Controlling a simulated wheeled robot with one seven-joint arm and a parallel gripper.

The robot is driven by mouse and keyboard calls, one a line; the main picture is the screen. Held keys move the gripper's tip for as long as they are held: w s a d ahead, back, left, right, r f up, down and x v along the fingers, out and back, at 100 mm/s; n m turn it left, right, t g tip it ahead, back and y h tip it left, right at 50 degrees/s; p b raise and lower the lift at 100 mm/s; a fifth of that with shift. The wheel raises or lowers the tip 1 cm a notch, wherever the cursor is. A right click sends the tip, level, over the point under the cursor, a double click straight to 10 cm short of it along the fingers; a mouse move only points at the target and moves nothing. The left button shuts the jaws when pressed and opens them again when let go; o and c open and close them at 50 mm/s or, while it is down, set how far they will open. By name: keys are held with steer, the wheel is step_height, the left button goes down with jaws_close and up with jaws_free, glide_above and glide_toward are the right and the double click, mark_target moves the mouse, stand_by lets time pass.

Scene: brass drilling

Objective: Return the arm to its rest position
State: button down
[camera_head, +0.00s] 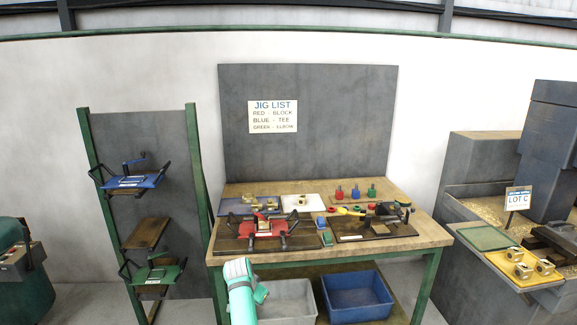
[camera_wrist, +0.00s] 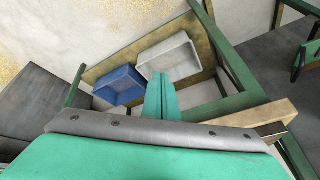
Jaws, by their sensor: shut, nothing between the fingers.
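My gripper (camera_wrist: 161,80) shows in the wrist view as two teal fingers held together, shut with nothing between them. It points toward the bins on the lower shelf, and its fingertips overlap the grey bin in that view. In the head view, my teal and white arm (camera_head: 241,292) rises from the bottom edge, in front of the workbench's front edge and left of the grey bin. I cannot make out the fingertips in the head view.
The workbench (camera_head: 432,236) carries a red jig (camera_head: 263,226) and a dark jig. A grey bin (camera_head: 287,300) and a blue bin (camera_head: 357,293) sit below it. A green rack (camera_head: 191,140) holding blue and green jigs stands left. A LOT C station (camera_head: 518,197) stands right.

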steer(key=s+d+f+n+t+y, duration=0.1)
steer(key=s+f, duration=0.6)
steer(key=f, duration=0.3)
steer(key=s+d+f+n+t+y, duration=0.1)
steer(key=s+f, duration=0.6)
steer(key=f, duration=0.2)
steer(key=s+d+f+n+t, duration=0.1)
steer(key=s+f+t, duration=0.15)
steer(key=s, duration=0.65)
steer(key=s+d+f+t, duration=0.1)
steer(key=s+d+f, duration=0.15)
steer(key=s, duration=0.75)
steer(key=s+d+r+n+t, duration=0.15)
steer(key=s+r, duration=0.25)
steer(key=s, duration=0.6)
steer(key=s+d+r+t, duration=0.15)
steer(key=s+r, duration=0.25)
steer(key=s, duration=0.6)
steer(key=s+d+r+n+t, duration=0.1)
steer(key=s+r, duration=0.5)
steer(key=r, duration=0.4)
steer(key=s+d+r+n+t, duration=0.1)
steer(key=s+d+r, duration=0.1)
steer(key=s+r, duration=0.5)
step_height(320, 180, up, 3)
steer(key=shift+d+r+h, duration=0.15)
steer(key=shift+r+h, duration=0.05)
steer(key=shift+h, duration=0.2)
